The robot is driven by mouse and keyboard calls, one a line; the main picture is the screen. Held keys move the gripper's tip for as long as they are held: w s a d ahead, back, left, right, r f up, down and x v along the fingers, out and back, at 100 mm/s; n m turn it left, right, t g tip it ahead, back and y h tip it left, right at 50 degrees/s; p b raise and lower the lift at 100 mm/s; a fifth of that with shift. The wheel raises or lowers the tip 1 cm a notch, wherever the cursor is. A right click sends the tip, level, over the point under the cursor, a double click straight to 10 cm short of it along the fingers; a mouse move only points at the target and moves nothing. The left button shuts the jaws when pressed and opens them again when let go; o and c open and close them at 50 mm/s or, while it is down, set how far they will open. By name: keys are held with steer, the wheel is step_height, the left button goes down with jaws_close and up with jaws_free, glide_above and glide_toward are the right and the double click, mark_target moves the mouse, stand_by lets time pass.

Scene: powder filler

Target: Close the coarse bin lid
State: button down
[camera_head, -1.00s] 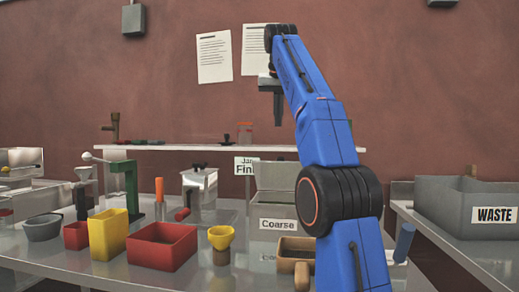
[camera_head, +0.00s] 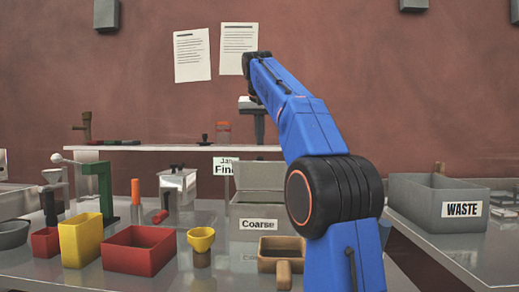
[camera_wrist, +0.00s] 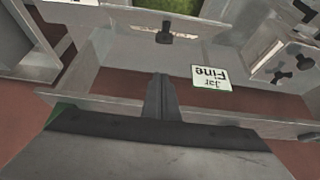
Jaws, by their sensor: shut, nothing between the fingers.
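The coarse bin (camera_head: 240,211) is a grey box labelled "Coarse" on the bench. Its grey lid (camera_head: 259,175) stands open, upright at the back of the bin. My gripper (camera_head: 260,139) is shut and empty, pointing down above the lid's top edge and apart from it. In the wrist view my shut fingers (camera_wrist: 160,88) point toward what looks like the outer face of the lid (camera_wrist: 125,20), with a dark knob (camera_wrist: 165,38). A gap shows between fingertips and knob; the exact distance is unclear.
The "Jar Fine" label (camera_wrist: 211,78) is beside my fingers. A shelf (camera_head: 180,148) runs behind the bin. A lidded metal container (camera_head: 178,192) stands left. A yellow cup (camera_head: 201,240), red box (camera_head: 138,250) and wooden scoop (camera_head: 283,252) are in front; a waste bin (camera_head: 438,205) is right.

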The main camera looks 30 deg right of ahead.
steer(key=shift+s+a+f, duration=0.25)
steer(key=shift+s+f, duration=0.1)
steer(key=shift+f, duration=0.25)
steer(key=shift+s+a+f, duration=0.2)
steer(key=shift+s+f, duration=0.1)
steer(key=shift+f, duration=0.35)
steer(key=shift+s+a+f, duration=0.25)
steer(key=shift+s+f, duration=0.1)
steer(key=shift+f, duration=0.25)
